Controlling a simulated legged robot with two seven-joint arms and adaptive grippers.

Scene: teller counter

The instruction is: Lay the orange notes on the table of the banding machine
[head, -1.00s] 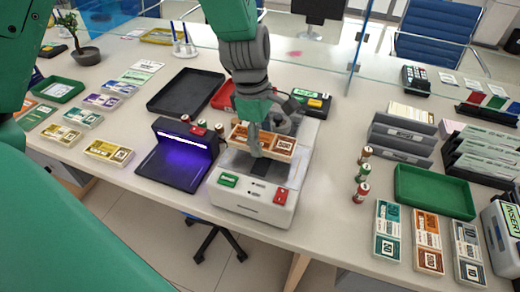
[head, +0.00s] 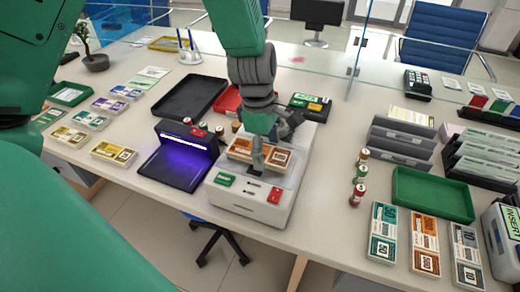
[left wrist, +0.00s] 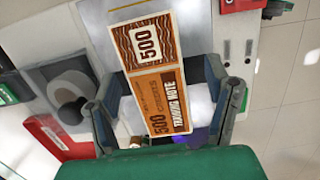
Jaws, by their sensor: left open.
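The orange notes (head: 272,158), a banded bundle marked 500, lie flat on the metal table of the white banding machine (head: 245,205). In the left wrist view the notes (left wrist: 148,55) show against the machine's pale metal plate (left wrist: 105,18). My left gripper (head: 258,160) is right over the notes and hides part of them in the head view. Its fingers (left wrist: 160,105) stand on both sides of the bundle, open, with gaps visible beside it. My right gripper is in neither view.
A lit purple note checker (head: 185,155) stands left of the machine. Several coin rolls (head: 359,180) stand to its right. Another orange bundle (head: 425,245) lies at the front right, near a green tray (head: 433,193). A black tray (head: 190,97) lies behind left.

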